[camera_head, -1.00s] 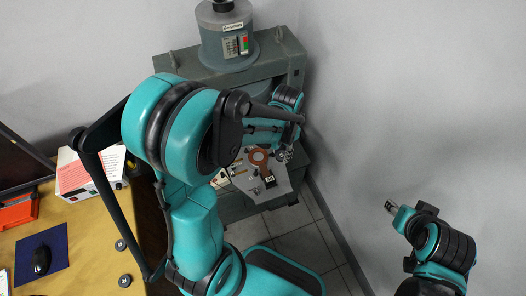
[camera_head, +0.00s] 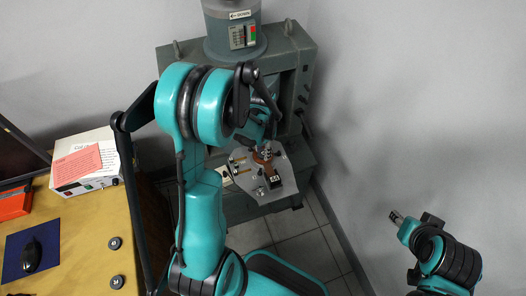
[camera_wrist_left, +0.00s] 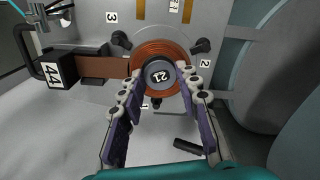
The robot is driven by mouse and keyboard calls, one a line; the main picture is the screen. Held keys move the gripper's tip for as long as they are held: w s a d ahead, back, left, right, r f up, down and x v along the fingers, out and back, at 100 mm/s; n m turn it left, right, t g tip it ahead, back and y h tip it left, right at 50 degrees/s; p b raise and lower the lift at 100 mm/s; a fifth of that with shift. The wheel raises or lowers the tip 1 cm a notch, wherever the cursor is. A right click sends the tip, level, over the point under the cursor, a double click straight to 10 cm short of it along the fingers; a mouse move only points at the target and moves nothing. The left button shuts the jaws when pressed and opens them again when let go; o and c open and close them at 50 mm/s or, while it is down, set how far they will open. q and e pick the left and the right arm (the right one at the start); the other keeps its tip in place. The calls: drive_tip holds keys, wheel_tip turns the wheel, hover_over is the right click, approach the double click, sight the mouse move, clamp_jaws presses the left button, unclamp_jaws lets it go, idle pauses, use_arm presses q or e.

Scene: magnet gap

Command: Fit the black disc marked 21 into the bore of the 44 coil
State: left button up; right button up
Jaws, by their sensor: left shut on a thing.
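The black disc marked 21 (camera_wrist_left: 158,77) is between the fingertips of my left gripper (camera_wrist_left: 158,82) in the left wrist view, its numbered face toward the camera. Behind it is the copper coil (camera_wrist_left: 150,52), joined by a copper strip to a black block marked 44 (camera_wrist_left: 53,72). The disc overlaps the middle of the coil and hides the bore; I cannot tell whether it is inside. In the head view my left gripper (camera_head: 266,148) is at the coil, partly hidden by my arm. My right gripper (camera_head: 396,217) is at the right, away from the coil.
The coil lies on a grey plate (camera_head: 242,182) with black knobs (camera_wrist_left: 203,46) around it, below the large grey magnet frame (camera_head: 293,75). Two discs (camera_head: 115,243) (camera_head: 117,282) lie on the wooden table (camera_head: 80,215). A wall stands right of the frame.

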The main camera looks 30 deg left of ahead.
use_arm(q)
drive_tip(key=shift+s+r, duration=0.1)
drive_tip(key=o, duration=1.1)
drive_tip(key=shift+c, duration=0.2)
